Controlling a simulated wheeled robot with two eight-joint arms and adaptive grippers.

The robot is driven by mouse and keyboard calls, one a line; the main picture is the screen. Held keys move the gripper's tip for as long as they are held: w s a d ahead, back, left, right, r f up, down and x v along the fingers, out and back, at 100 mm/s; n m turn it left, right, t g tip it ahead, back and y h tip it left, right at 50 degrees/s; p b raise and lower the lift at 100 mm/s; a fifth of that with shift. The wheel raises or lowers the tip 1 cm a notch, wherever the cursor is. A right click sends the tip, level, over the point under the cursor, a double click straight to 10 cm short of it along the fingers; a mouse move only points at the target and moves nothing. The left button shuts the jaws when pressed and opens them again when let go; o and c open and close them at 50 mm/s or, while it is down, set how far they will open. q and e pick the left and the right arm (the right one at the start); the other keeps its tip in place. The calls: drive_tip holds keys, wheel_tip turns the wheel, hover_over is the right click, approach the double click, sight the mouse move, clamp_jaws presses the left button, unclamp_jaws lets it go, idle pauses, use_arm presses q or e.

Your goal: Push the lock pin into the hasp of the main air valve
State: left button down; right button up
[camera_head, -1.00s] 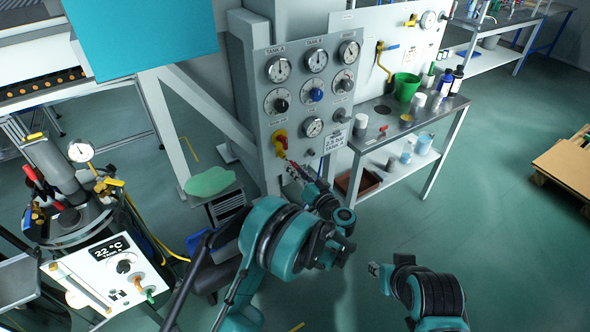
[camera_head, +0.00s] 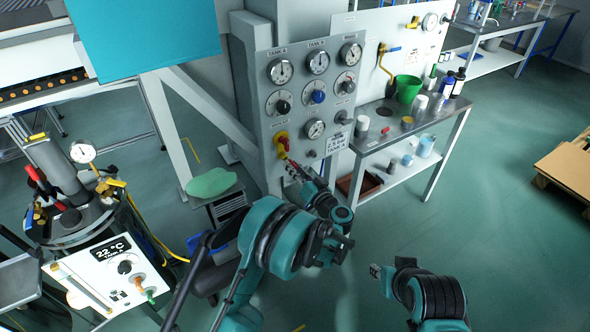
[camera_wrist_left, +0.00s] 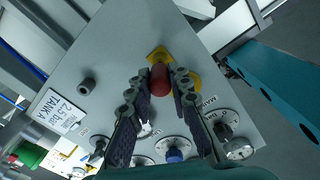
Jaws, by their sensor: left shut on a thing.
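The main air valve (camera_head: 282,142), a red handle on a yellow base, sits at the lower left of the grey gauge panel (camera_head: 298,115). My left gripper (camera_head: 293,166) is just below and right of it. In the left wrist view, my left gripper (camera_wrist_left: 160,88) is shut on a red, rounded piece (camera_wrist_left: 160,78), apparently the lock pin's head. Yellow valve parts (camera_wrist_left: 193,82) show behind it and beside the right finger. The pin's tip and the hasp opening are hidden, so I cannot tell whether they touch. My right gripper (camera_head: 376,271) is low, away from the panel; its jaws are too small to read.
Gauges and knobs fill the panel above the valve. A metal bench (camera_head: 405,125) with a green cup (camera_head: 408,88) and bottles stands to the right. A tank unit (camera_head: 100,260) with a temperature display is at the left.

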use_arm(q)
drive_tip(key=shift+x, duration=0.95)
drive_tip(key=c, duration=1.3)
unclamp_jaws()
drive_tip(key=v, duration=1.2)
